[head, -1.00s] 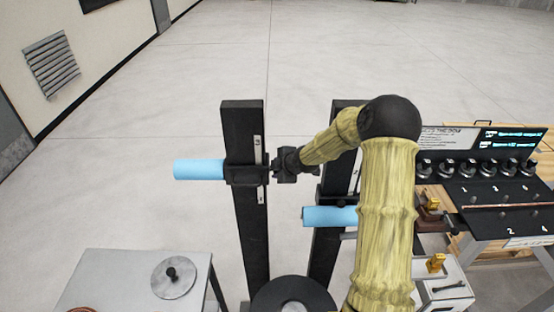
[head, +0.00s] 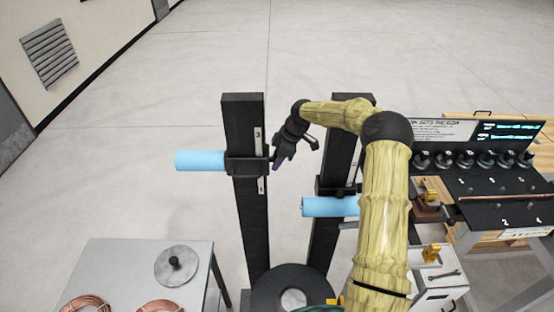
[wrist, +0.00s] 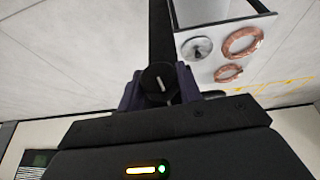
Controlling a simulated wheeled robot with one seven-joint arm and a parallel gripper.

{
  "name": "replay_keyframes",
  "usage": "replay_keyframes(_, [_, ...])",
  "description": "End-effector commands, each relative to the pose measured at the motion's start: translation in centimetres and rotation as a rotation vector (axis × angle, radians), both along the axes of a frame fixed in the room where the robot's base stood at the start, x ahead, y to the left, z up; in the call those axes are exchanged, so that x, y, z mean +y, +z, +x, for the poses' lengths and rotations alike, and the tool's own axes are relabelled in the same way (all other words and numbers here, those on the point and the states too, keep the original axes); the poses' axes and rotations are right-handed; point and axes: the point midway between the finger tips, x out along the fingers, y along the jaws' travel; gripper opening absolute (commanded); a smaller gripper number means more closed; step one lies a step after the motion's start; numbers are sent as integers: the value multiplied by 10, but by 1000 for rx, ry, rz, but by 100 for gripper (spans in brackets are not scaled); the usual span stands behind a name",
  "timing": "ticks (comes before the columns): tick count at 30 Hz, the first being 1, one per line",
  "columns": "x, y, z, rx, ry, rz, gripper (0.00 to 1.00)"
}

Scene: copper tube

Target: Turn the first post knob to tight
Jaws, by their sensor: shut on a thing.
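The left black post (head: 243,210) stands upright with a sliding collar (head: 245,166) that carries a blue roller (head: 200,161). In the wrist view, a round black knob (wrist: 158,78) with a white pointer line sits between the two purple fingers of my gripper (wrist: 160,92). The gripper is shut on the knob. The pointer line is slightly tilted from the picture's vertical. In the head view my gripper (head: 278,158) is at the right side of the collar, and the knob itself is hard to make out there.
A second black post (head: 325,250) with a blue roller (head: 328,207) stands close on the right, partly behind my arm. A grey table (head: 215,270) with copper coils (head: 85,303) is at lower left. A black panel bench (head: 500,205) stands at right.

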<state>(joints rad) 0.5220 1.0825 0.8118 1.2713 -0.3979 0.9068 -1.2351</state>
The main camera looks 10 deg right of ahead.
Motion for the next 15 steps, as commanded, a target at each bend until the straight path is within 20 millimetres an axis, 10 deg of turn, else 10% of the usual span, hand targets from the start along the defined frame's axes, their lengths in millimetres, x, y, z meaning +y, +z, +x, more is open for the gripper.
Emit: replay_keyframes(15, [0,2,4,238,-4,53,12])
